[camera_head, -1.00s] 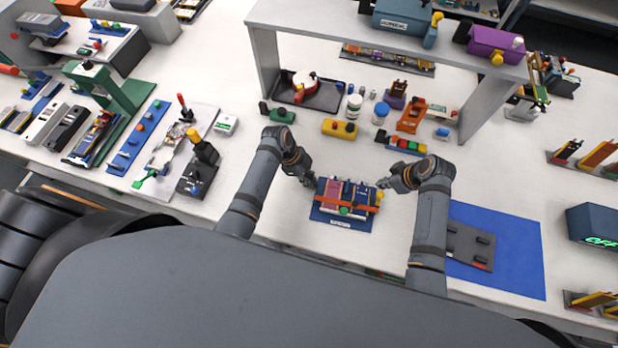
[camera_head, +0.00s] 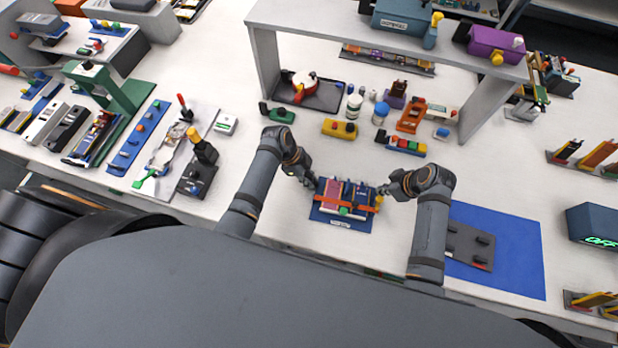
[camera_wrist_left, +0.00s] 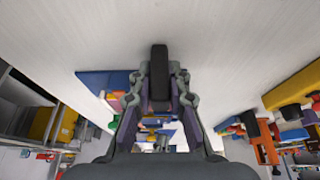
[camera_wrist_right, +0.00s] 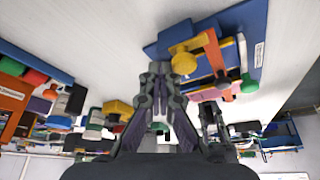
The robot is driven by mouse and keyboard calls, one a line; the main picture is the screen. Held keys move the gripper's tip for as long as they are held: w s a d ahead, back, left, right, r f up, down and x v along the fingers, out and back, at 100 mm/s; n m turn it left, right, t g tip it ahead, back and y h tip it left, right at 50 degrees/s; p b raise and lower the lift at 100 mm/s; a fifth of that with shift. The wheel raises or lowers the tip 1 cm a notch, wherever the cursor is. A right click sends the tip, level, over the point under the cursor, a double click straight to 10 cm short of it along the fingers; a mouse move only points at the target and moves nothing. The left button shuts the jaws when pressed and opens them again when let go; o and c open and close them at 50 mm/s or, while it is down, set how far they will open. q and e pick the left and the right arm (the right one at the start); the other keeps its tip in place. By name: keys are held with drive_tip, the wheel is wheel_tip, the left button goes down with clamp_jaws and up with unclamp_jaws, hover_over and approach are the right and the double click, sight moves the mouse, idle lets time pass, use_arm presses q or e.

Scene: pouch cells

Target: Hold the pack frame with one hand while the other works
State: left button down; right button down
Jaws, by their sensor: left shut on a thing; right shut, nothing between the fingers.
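The pack frame (camera_head: 361,222) has a blue base, orange bars and blue and purple-pink cells, and stands on the bench in front of me. My left gripper (camera_head: 308,181) is at its left end. In the left wrist view this gripper (camera_wrist_left: 160,95) is shut on a dark upright block (camera_wrist_left: 160,70), with the blue base just beyond. My right gripper (camera_head: 383,190) is at the frame's right end. In the right wrist view its fingers (camera_wrist_right: 160,72) are shut and empty, close beside a yellow knob (camera_wrist_right: 184,62) on the frame. I cannot tell whether they touch it.
A blue mat (camera_head: 518,250) with a dark grey plate (camera_head: 470,246) lies to the right. Fixtures fill the left bench.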

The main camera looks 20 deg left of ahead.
drive_tip(key=shift+s, duration=1)
wheel_tip(320, 180, up, 6)
drive_tip(key=w, duration=0.1)
drive_tip(key=shift+w, duration=0.25)
use_arm(q)
drive_tip(key=c, duration=1.2)
unclamp_jaws()
